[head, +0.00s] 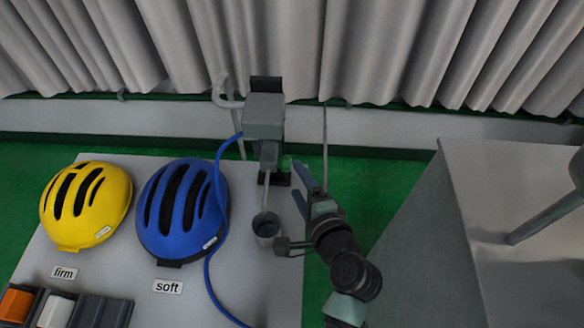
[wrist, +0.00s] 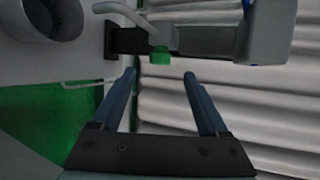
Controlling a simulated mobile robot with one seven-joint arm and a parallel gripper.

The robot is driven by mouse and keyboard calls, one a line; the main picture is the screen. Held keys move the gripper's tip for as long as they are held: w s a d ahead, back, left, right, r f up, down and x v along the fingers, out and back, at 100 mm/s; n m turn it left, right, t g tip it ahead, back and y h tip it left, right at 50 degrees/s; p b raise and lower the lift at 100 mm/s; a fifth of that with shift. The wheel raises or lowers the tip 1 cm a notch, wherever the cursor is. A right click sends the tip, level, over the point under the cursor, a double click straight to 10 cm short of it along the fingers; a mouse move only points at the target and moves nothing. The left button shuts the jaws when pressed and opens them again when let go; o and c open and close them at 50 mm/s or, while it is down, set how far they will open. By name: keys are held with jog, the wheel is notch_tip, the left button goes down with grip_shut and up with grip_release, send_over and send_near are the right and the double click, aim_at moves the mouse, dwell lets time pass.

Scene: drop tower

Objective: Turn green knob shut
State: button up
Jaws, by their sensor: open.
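The green knob (head: 286,162) sits on the right side of the grey tap unit (head: 264,117) at the back edge of the table. It also shows in the wrist view (wrist: 160,56), beyond the fingertips and roughly between them. My gripper (head: 303,182) is open and empty, just to the right of the knob and apart from it. In the wrist view my gripper's two blue fingers (wrist: 158,75) point toward the knob. A spout hangs from the tap unit over a grey cup (head: 266,226). Whether the knob is open or shut cannot be told.
A blue helmet (head: 183,211) and a yellow helmet (head: 86,206) lie on the light table (head: 235,285) to the left. A blue hose (head: 215,190) runs across the table. A grey block (head: 500,180) stands to the right. Curtains hang behind.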

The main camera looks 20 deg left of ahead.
jog(key=f+b+v, duration=0.1)
jog(key=b+v, duration=0.1)
jog(key=v, duration=0.4)
notch_tip(320, 180, down, 6)
jog(key=s+d+t+y+b, duration=0.1)
jog(key=t+b, duration=0.3)
jog(key=b, duration=1.5)
jog(key=shift+s+n+t+y, duration=0.25)
jog(key=shift+n+t+y, duration=0.05)
jog(key=shift+y, duration=0.6)
jog(key=shift+d, duration=0.1)
